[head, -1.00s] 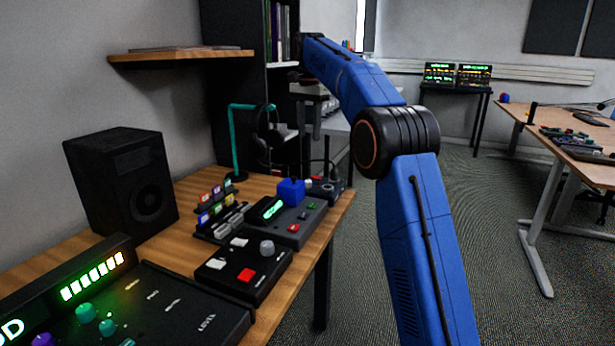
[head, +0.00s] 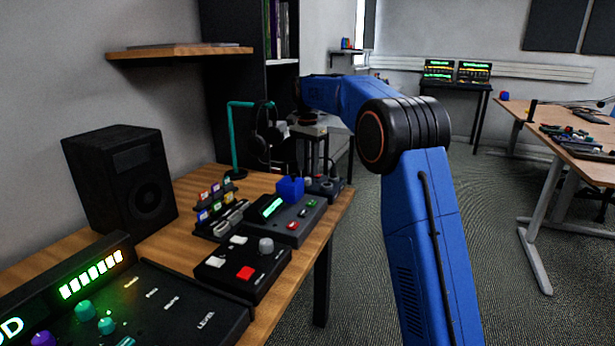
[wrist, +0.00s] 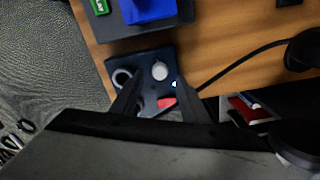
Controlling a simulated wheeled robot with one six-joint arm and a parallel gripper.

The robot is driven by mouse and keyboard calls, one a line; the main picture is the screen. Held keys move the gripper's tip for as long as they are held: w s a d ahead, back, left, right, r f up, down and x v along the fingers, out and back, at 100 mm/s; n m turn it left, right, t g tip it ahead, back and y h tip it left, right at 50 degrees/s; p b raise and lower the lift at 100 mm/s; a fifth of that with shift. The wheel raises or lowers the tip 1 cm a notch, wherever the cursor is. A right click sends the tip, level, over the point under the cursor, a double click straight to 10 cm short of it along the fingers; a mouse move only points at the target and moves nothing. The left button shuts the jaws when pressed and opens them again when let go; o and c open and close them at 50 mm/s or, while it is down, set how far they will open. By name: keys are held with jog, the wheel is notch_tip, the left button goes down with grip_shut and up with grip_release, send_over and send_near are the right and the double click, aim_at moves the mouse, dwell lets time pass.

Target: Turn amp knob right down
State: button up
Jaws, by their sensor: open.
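A small dark box (wrist: 150,104), which looks like the amp, lies at the desk's far end. In the wrist view it carries a pale round knob (wrist: 160,70), a grey ring-shaped part (wrist: 122,77) and a red part (wrist: 166,103). The same box shows small in the head view (head: 333,192). My gripper (wrist: 157,82) is open above the box, its fingers on either side of the knob area in the picture. The fingers hide part of the box. I cannot tell the knob's setting or whether a finger touches it.
A blue block (head: 290,189) stands on a dark device (head: 285,226) just nearer along the desk. A black cable (wrist: 240,62) runs from near the box. A headphone stand (head: 235,140) stands behind. Open carpet (head: 350,270) lies right of the desk.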

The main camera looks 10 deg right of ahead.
aim_at(308, 179)
jog(key=shift+f, duration=2.05)
grip_shut()
